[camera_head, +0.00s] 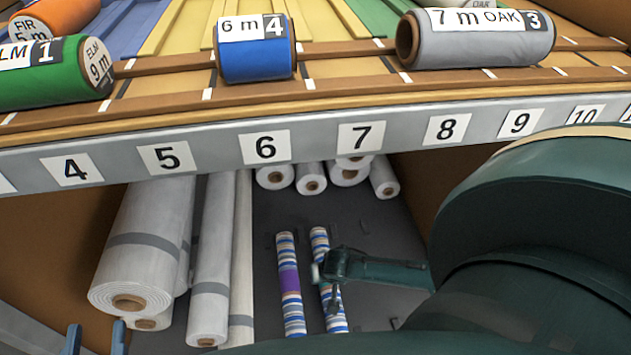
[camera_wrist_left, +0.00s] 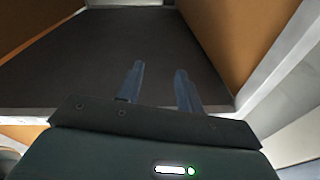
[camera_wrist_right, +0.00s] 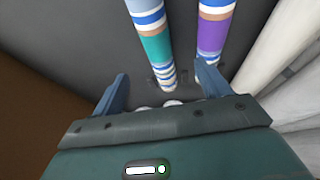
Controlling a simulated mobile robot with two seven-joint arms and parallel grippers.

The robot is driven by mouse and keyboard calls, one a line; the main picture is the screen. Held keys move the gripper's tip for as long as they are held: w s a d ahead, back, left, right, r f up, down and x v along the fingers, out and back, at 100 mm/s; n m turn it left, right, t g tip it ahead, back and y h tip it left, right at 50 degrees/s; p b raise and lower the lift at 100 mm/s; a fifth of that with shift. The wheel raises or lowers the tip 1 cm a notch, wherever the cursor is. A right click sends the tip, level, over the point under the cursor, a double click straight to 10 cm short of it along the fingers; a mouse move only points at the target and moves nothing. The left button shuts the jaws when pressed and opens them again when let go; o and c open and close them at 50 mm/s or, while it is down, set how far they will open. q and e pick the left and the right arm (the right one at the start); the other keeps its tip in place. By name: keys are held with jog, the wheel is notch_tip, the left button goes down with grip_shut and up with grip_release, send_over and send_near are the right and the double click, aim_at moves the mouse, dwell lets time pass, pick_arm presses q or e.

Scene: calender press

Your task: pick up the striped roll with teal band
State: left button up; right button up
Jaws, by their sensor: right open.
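The striped roll with teal band (camera_head: 320,248) lies on the dark floor of the bay under the shelf, partly hidden by my right gripper (camera_head: 326,285). In the right wrist view, the teal-band roll (camera_wrist_right: 155,47) runs away between the two spread, empty fingers of my right gripper (camera_wrist_right: 162,82); I cannot tell how close they are to it. A similar striped roll with purple band (camera_head: 289,281) lies beside it, apart; it also shows near the right finger in the right wrist view (camera_wrist_right: 212,37). My left gripper (camera_head: 95,334) is open and empty at lower left.
Large pale rolls (camera_head: 145,250) lean at the left of the bay. The numbered shelf edge (camera_head: 215,145) crosses above, carrying green, blue (camera_head: 255,55) and grey (camera_head: 480,42) rolls. Brown side walls bound the bay.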

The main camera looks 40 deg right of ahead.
jog(key=b+x, duration=0.4)
jog(key=x, duration=0.3)
jog(key=shift+f+b, duration=0.15)
jog(key=shift+b, duration=0.15)
jog(key=shift+w+d+f, duration=0.1)
jog(key=shift+w+f, duration=0.05)
jog(key=shift+f, duration=0.2)
jog(key=shift+d+f+b, duration=0.15)
jog(key=shift+f+b, duration=0.2)
jog(key=shift+b, duration=0.25)
jog(key=b+x, duration=0.3)
jog(key=x, duration=0.1)
jog(key=shift+d, duration=0.1)
jog(key=shift+f, duration=0.15)
pick_arm(q)
jog(key=shift+w+d+r+m+t+h, duration=0.1)
jog(key=shift+w+r+m+t+h, duration=0.1)
jog(key=shift+r+m+t+h, duration=0.4)
jog(key=shift+w+d+r+m+t+h, duration=0.1)
jog(key=shift+w+r+m+t+h, duration=0.15)
jog(key=shift+r+h, duration=0.6)
jog(key=shift+w+d+r+m+t+h, duration=0.1)
jog(key=shift+w+r+m+t+h, duration=0.1)
jog(key=shift+r+m+t+h, duration=0.4)
pick_arm(e)
jog(key=c, duration=1.4)
